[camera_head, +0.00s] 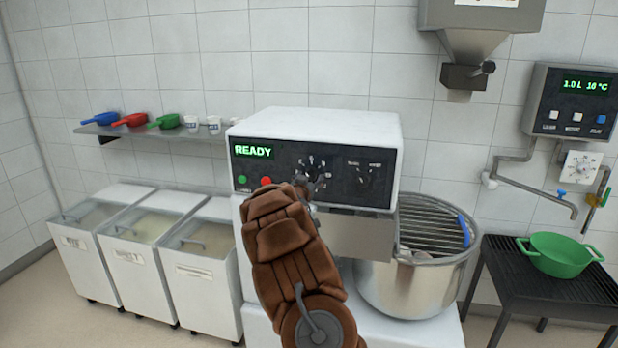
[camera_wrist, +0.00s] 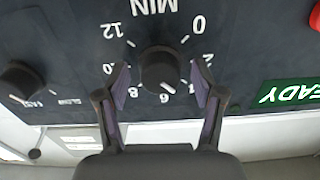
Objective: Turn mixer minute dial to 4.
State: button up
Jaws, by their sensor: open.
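The mixer minute dial (camera_wrist: 160,66) is a black round knob on the dark panel, seen upside down in the wrist view, with MIN and numbers from 0 to 12 around it. Its white pointer mark faces near the 6, slightly toward the 4 side. My gripper (camera_wrist: 160,76) is open, with one finger on either side of the knob; I cannot tell whether either finger touches it. In the head view the dial (camera_head: 311,166) is partly hidden by my gripper (camera_head: 303,184), which is at the panel.
A second dial, marked slow and fast (camera_wrist: 22,80), sits beside the minute dial. The green READY display (camera_head: 253,151), a green button (camera_head: 242,180) and a red button (camera_head: 266,181) are on the left of the panel. The steel mixing bowl (camera_head: 400,288) stands below right.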

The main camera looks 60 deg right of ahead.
jog(key=shift+d, duration=0.15)
jog(key=c, duration=1.1)
